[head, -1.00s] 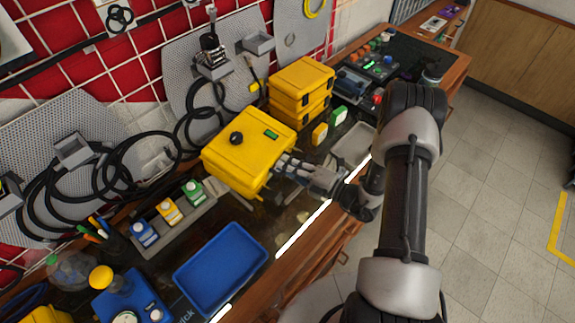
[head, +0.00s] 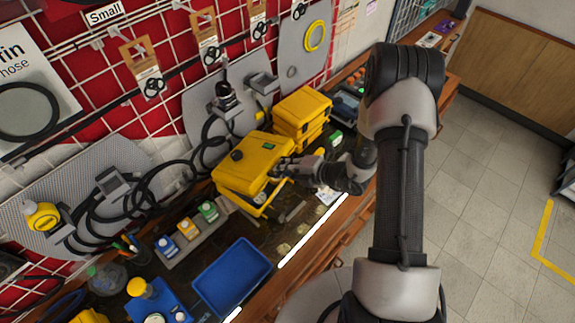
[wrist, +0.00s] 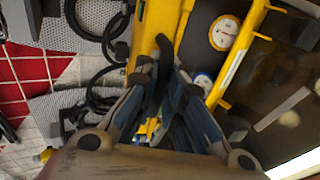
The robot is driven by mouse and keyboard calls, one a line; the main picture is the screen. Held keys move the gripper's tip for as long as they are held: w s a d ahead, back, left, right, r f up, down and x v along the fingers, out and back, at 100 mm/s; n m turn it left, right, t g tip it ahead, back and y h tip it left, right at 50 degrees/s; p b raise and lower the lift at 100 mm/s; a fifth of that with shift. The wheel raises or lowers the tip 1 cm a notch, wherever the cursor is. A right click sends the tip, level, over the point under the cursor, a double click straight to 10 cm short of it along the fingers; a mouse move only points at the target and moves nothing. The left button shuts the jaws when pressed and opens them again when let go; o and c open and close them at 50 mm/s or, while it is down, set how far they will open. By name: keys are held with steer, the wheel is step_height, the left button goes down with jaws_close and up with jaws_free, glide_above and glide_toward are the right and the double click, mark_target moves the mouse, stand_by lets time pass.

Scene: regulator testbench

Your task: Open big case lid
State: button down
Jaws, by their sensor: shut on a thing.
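The big yellow case has its lid (head: 254,158) partly raised, tilted up at the front, with a dark gap above the yellow base (head: 238,201). A dark round knob-like piece and a green label show on the lid. My gripper (head: 280,169) is at the lid's front edge, shut on it. In the wrist view the fingers (wrist: 163,85) close at the yellow lid edge (wrist: 152,28); the exact contact is partly hidden by the fingers. The base rim (wrist: 238,55) and a white-faced gauge (wrist: 223,33) inside the case show beside them.
Smaller yellow cases (head: 301,110) are stacked behind and right. A blue tray (head: 232,276) lies in front. A holder with blue, yellow and green items (head: 187,229) stands left of the case. Black hoses (head: 130,190) loop against the back panels.

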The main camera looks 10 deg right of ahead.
steer(key=w+a+r+g+h+p, duration=0.1)
steer(key=r+p, duration=0.1)
steer(key=w+a+r+g+h+p, duration=0.1)
steer(key=r+p, duration=0.2)
steer(key=w+a+r+g+p, duration=0.1)
steer(key=r+p, duration=0.2)
steer(key=shift+w+a+h, duration=0.2)
steer(key=shift+w+h, duration=0.05)
steer(key=shift+h, duration=0.15)
steer(key=w+a+r+p, duration=0.3)
steer(key=w+a+r, duration=0.1)
steer(key=w+a, duration=0.1)
steer(key=shift+p, duration=0.35)
steer(key=c, duration=2)
jaws_free()
steer(key=shift+d, duration=0.1)
steer(key=v, duration=1.2)
